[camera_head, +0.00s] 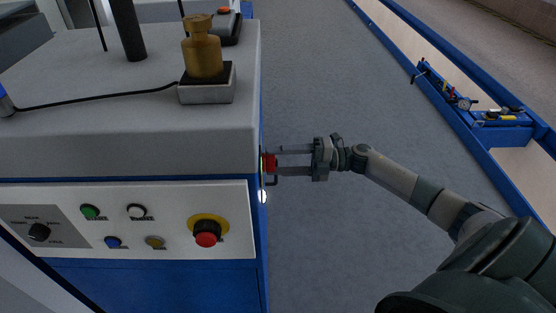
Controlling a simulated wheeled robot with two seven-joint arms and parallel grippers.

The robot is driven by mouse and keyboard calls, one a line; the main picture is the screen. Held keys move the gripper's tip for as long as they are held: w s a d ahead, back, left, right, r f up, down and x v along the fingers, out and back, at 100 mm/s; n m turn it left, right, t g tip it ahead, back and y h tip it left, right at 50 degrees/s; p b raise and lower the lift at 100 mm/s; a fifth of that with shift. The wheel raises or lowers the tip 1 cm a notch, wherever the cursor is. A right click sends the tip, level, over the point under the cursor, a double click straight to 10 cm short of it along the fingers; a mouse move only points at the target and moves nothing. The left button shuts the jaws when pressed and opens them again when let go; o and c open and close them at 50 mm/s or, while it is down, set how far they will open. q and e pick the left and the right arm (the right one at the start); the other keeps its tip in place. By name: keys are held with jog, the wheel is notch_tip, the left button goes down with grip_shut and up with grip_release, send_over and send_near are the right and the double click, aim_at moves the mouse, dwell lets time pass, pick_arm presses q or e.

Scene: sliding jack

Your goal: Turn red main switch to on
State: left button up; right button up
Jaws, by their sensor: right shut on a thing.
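The red main switch (269,164) is on the right side face of the machine cabinet (150,140), near its front corner. My right gripper (278,161) reaches in from the right, with one finger above and one below the red switch, and is shut on it. The switch's face and its on/off marking are turned away from the camera, so its position cannot be read. My left gripper is not in view.
The front panel (180,213) carries a red emergency stop button (207,234) on a yellow ring, several small buttons and a black knob (39,232). A brass weight (202,55) stands on the cabinet top. Grey floor (330,90) to the right is clear up to a blue-edged bench.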

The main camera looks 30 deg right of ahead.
jog(key=shift+w+d+r, duration=0.1)
jog(key=o, duration=1.1)
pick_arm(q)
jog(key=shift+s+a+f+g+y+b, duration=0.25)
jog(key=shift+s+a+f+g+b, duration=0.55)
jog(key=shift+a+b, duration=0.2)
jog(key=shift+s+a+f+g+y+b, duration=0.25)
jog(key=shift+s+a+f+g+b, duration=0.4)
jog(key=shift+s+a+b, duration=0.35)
pick_arm(e)
jog(key=shift+v, duration=8.7)
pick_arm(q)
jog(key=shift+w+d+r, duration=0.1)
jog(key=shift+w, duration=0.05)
